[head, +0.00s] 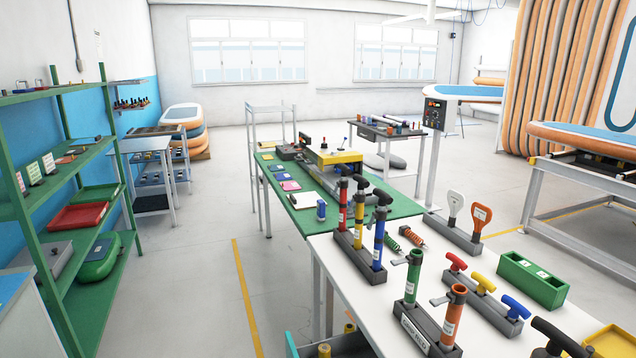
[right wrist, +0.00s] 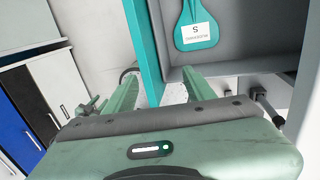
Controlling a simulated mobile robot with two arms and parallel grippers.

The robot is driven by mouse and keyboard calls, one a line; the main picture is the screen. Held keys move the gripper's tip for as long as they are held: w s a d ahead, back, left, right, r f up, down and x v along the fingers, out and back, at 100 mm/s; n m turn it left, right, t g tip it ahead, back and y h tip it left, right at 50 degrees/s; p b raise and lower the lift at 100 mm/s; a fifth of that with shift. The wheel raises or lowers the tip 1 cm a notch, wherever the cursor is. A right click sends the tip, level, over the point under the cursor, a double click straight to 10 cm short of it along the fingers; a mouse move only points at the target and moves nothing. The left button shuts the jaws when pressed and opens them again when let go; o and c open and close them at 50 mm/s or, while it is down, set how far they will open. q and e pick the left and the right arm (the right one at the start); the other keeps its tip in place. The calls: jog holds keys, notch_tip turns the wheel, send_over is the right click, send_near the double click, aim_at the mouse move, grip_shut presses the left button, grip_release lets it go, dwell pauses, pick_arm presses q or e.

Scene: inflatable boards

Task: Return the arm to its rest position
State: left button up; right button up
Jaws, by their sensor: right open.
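My right gripper (right wrist: 160,76) shows in the right wrist view. Its two pale green fingers are spread apart, with no object held between them. Beyond the fingers is the teal edge of a grey-lined compartment (right wrist: 236,72). A teal paddle-shaped piece (right wrist: 189,14) with a white label marked S lies in that compartment, apart from the fingers. Neither of my grippers shows in the head view, and my left gripper is in no view.
A white table (head: 345,262) with pump holders and coloured handles stands at the front right. A green-topped table (head: 335,213) adjoins it. Green shelves (head: 110,268) stand at the left. Floor (head: 200,270) between them is clear. Cabinets (right wrist: 30,115) show left in the wrist view.

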jog(key=s+a+r+m+t+y, duration=0.2)
jog(key=s+a+m, duration=0.5)
jog(key=m, duration=0.8)
jog(key=s+d+r+m+t+h, duration=0.15)
jog(key=s+d+m, duration=0.35)
jog(key=d+m, duration=0.5)
jog(key=s+d+m+t+h, duration=0.15)
jog(key=s+d+m, duration=0.45)
jog(key=m, duration=0.6)
notch_tip(320, 180, down, 34)
jog(key=s+d+g+h+b, duration=0.1)
jog(key=s+d+g+b, duration=0.1)
jog(key=b, duration=0.4)
pick_arm(q)
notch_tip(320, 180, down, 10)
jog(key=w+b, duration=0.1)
jog(key=b, duration=0.3)
pick_arm(e)
jog(key=s+d+f+g, duration=0.1)
jog(key=s+d+f, duration=0.1)
jog(key=s+f, duration=1.3)
notch_tip(320, 180, down, 4)
jog(key=shift+s+d+r, duration=0.25)
jog(key=shift+s+d, duration=0.05)
jog(key=shift+d, duration=0.1)
